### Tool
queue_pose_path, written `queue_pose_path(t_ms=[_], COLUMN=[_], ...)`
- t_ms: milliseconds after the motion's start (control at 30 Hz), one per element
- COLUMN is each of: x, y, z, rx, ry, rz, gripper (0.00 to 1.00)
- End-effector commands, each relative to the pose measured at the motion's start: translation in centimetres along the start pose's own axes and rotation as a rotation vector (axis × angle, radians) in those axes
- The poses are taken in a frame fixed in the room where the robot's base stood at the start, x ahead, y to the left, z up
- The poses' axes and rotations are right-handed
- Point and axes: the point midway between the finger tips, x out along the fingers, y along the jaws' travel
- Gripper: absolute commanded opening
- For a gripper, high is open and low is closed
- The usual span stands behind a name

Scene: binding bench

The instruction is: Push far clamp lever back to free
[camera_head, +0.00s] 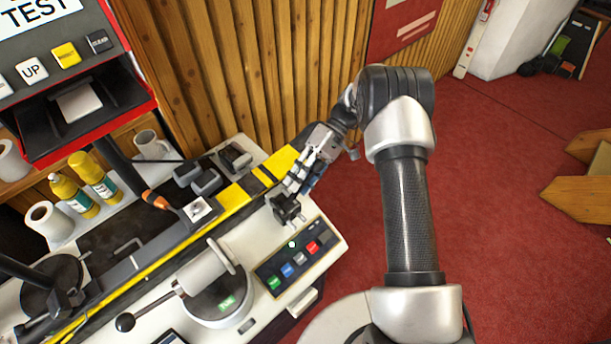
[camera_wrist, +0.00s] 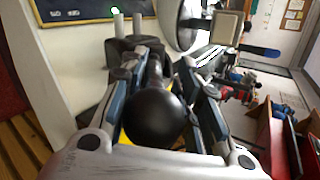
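The far clamp (camera_head: 286,208) is a black block with two short pale pins, standing on the white bench top beside the yellow strip. My gripper (camera_head: 295,183) is at the far end of the bench, pointing down at this clamp. In the wrist view, a glossy black ball knob (camera_wrist: 152,118), seemingly the far lever's, sits between the fingers of my gripper (camera_wrist: 165,58). The fingers stand apart on either side of it, and I see no firm grip. The lever's shaft is mostly hidden behind the knob and fingers.
A second lever with a black knob (camera_head: 125,322) and a grey cylinder (camera_head: 205,268) stand nearer. Glue bottles (camera_head: 92,175) and a mug (camera_head: 152,146) stand left. A slatted wood wall (camera_head: 265,70) rises behind; red floor is open at right.

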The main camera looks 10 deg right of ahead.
Motion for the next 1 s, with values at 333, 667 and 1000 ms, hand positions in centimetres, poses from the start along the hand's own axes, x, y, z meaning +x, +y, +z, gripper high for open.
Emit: queue_pose_path(t_ms=[333,667,1000], x=[-5.8,-11.0,-12.1], y=[0.0,-0.2,-0.3], z=[-0.4,0.6,0.9], rx=[-0.014,-0.01,-0.007], ry=[0.033,0.011,0.006], rz=[0.011,0.004,0.002], gripper=[0.35,0.35,0.35])
